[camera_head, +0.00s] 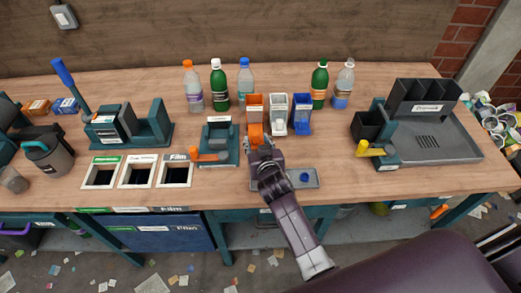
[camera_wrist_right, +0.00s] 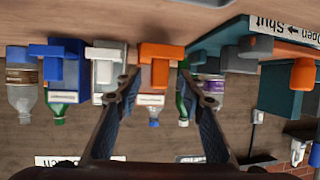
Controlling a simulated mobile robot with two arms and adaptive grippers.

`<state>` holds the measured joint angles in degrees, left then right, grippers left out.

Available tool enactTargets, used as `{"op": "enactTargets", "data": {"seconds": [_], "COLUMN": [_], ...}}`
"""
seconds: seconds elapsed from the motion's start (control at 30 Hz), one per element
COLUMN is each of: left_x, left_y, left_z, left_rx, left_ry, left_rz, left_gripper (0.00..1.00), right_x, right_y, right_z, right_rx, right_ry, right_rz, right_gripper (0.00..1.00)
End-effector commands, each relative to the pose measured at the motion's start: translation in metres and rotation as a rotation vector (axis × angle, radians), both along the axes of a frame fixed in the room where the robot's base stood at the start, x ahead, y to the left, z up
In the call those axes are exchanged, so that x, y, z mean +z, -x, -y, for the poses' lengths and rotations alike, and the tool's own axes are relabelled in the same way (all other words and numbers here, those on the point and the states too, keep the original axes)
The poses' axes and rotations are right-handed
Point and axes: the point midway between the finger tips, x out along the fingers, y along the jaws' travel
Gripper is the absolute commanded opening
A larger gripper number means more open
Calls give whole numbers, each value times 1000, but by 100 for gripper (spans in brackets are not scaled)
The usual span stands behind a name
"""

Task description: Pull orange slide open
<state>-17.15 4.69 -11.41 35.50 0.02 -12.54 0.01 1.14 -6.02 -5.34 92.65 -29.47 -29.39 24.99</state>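The orange slide (camera_head: 256,130) sticks out at the front of the orange-fronted dispenser (camera_head: 255,100), the leftmost of three dispensers on the bench. In the right wrist view, the orange T-shaped slide (camera_wrist_right: 160,52) shows upside down. My right gripper (camera_head: 260,146) is just in front of it, partly hiding it. In the right wrist view, my right gripper (camera_wrist_right: 158,80) is open, with one finger on each side of the slide. I cannot tell whether either finger touches it. My left gripper is not in view.
A white dispenser (camera_head: 278,101) and a blue one (camera_head: 301,101) stand to the right. Bottles stand behind and beside them. A teal device with an orange lever (camera_head: 208,155) is at left. A grey tray (camera_head: 313,180) lies near my right gripper.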

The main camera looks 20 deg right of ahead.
Motion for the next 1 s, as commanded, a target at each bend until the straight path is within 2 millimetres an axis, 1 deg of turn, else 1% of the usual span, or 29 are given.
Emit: {"op": "enactTargets", "data": {"seconds": [0.3,0.4,0.53,0.7,1.0], "left_x": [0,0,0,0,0], "left_y": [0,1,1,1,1], "left_z": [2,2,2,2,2], "left_rx": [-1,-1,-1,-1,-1], "left_ry": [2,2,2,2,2], "left_rz": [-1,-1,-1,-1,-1], "left_gripper": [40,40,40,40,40], "right_x": [21,28,34,40,41], "right_y": [54,70,87,98,100], "right_z": [-8,-10,-13,-14,-14], "right_rx": [0,0,1,2,1], "right_ry": [-3,-3,-3,-1,-1], "right_rz": [-3,-3,-4,-3,-3], "right_gripper": [36,36,36,36,36]}}
